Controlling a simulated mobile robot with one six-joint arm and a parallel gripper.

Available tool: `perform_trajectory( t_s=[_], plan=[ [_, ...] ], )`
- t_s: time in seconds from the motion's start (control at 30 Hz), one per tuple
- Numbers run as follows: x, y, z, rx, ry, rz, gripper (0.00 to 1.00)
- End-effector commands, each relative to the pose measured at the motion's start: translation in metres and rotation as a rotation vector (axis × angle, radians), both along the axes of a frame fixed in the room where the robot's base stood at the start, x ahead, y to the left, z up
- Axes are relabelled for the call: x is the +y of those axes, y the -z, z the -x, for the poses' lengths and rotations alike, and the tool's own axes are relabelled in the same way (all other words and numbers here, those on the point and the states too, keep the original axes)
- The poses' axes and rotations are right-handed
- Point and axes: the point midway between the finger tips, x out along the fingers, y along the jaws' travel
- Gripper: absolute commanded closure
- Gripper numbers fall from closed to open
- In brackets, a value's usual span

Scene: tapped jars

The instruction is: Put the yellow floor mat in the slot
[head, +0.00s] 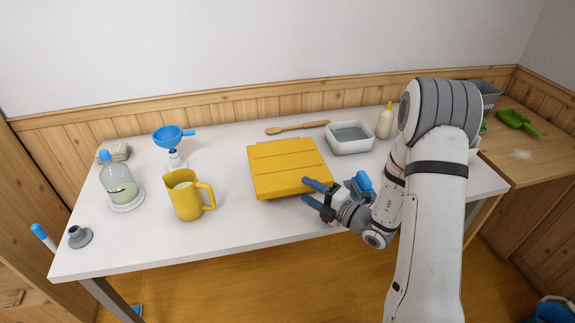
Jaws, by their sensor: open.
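A flat yellow slab with grooved lines across its top, which looks like the yellow floor mat (290,166), lies on the white table near the middle. My gripper (307,191) is at its right front corner. The two blue-tipped fingers are apart and point left toward the slab's front right edge. Nothing shows between them. I cannot tell whether a finger touches the slab. I cannot make out a slot in this view. My arm hides part of the table's right side.
A yellow jug (185,197), a capped bottle (118,182) and a blue funnel (172,137) stand left on the table (235,222). A grey-white basin (350,148), wooden spoon (290,129) and cream bottle (385,122) are behind. A blue-topped item (362,183) sits beside my gripper.

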Motion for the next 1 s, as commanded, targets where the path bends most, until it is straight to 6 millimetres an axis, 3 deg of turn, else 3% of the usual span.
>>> perform_trajectory(
  t_s=[0.2, 0.5, 1.0],
  plan=[
    [0.026, 0.001, -0.015, 0.000, -0.003, 0.001, 0.49],
    [0.029, 0.001, -0.018, 0.000, 0.000, 0.001, 0.49],
    [0.029, 0.001, -0.018, -0.001, 0.000, 0.002, 0.90]
  ],
)
